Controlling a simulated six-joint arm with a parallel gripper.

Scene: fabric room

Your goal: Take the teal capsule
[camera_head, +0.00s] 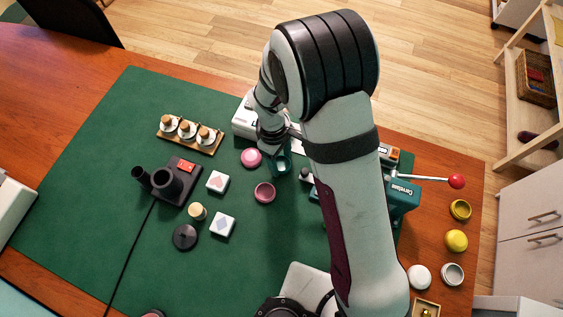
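A small teal cup-shaped piece (281,166), which looks like part of the teal capsule, sits on the green mat (120,200) near the middle of the view. My gripper (284,146) is right at its far side, pointing down. The forearm and wrist cover much of the gripper, and the fingers are too small and dark to tell open from shut. Whether they touch the teal piece cannot be told. No other teal capsule part is clearly visible.
A teal lever press (403,194) with a red knob stands right of my arm. Yellow (456,240) and white (419,277) pieces lie far right. A black stand (172,182) and wooden rack (188,134) are left.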

